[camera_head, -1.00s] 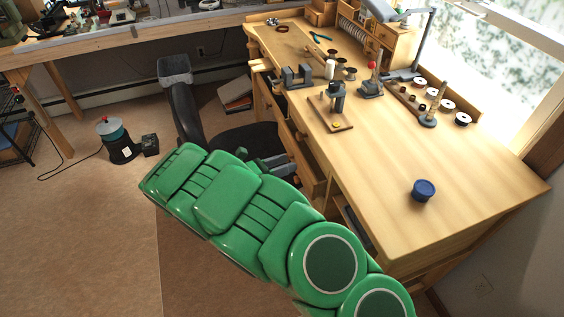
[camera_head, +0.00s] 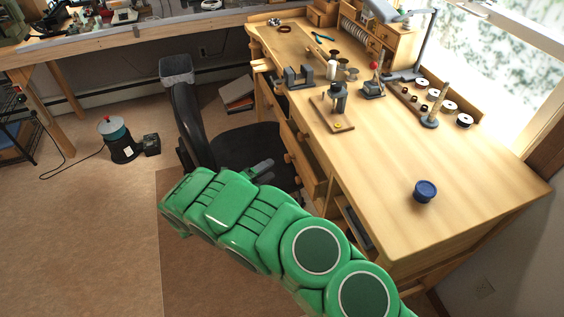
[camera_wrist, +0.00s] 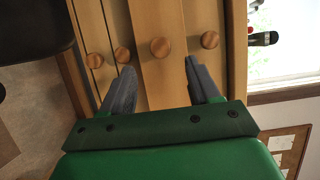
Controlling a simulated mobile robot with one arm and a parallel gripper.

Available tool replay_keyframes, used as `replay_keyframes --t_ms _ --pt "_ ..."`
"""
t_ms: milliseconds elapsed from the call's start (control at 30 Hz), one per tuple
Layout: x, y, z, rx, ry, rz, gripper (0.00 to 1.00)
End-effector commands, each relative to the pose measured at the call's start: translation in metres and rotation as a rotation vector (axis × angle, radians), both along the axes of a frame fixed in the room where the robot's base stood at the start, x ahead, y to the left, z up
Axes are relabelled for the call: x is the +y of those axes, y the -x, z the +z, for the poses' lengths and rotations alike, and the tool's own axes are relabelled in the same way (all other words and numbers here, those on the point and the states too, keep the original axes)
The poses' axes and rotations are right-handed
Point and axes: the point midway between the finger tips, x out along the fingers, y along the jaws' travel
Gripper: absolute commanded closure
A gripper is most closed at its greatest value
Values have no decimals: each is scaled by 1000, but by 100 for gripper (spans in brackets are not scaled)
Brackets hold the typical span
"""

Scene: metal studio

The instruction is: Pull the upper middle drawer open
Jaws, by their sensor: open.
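The wooden desk's drawer fronts fill the wrist view, turned sideways with the desk's upper side to the right. Several round wooden knobs show there. One knob (camera_wrist: 160,47) on a wide drawer front (camera_wrist: 158,80) lies ahead of and between my gripper's two grey fingers (camera_wrist: 160,80), apart from both. Another knob (camera_wrist: 209,40) is on the front to the right. Which front is the upper middle drawer is not certain. In the head view, my gripper (camera_head: 262,170) is beside the desk's left side, partly hidden by my green arm. A drawer (camera_head: 310,172) there appears to stick out a little.
A black chair (camera_head: 250,146) stands close behind my gripper, left of the drawers. The desk top (camera_head: 450,160) holds a blue jar (camera_head: 424,191) and several tools and spools.

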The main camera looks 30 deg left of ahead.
Motion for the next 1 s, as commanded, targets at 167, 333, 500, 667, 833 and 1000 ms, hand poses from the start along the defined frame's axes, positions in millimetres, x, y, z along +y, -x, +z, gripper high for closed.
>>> replay_keyframes --t_ms 167,333,500,667,833,1000 --pt "-11 -22 0 1 -1 -5 39" --pt "-20 -44 0 -1 -2 -4 39" --pt "-26 -58 0 -2 -1 -4 39" --pt "-27 -64 0 -3 -1 -2 39" --pt "-27 -64 0 -2 -2 -2 39" --pt "-27 -64 0 -2 -2 -2 53"
